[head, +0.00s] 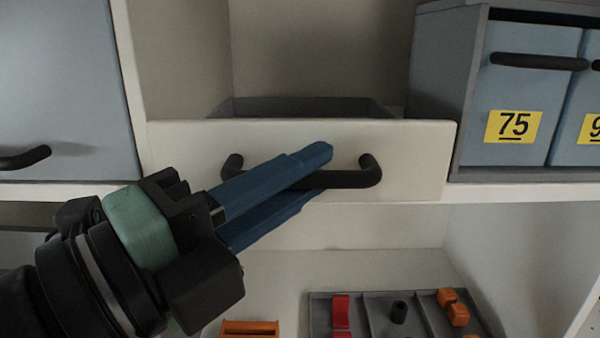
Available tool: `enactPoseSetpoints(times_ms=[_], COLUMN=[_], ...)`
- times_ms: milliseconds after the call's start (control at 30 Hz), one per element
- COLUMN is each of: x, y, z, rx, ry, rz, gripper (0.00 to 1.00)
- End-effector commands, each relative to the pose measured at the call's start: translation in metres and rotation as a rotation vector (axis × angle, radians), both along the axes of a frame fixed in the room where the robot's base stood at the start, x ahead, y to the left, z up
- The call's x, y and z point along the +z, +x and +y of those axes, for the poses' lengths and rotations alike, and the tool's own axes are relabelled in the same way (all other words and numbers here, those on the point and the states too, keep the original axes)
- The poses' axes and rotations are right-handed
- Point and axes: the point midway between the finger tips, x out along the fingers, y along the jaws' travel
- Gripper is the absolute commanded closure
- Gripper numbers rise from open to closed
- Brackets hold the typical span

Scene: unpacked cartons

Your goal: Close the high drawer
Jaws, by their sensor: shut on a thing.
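The high drawer (415,140) has a cream front and a dark curved bar handle (345,179). It stands partly open in the head view, with the grey inside of the drawer showing behind its front. My gripper (318,166) has two long blue fingers reaching in from the lower left. They are shut on the handle near its middle, one finger above the bar and one below. The fingers hide part of the handle and drawer front.
A blue-grey door (65,80) with a dark handle is at the left. Below, a grey divided tray (375,305) holds red, black and orange pieces, beside an orange item (250,328).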

Motion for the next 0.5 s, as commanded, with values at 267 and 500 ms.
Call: enactPoseSetpoints(times_ms=[267,500], x=[-0.003,-0.003], y=[0.006,0.037], z=[0.001,0.001], rx=[0.001,0.001], ry=[-0.001,-0.001], rz=[0.001,-0.002], gripper=[1.00,1.00])
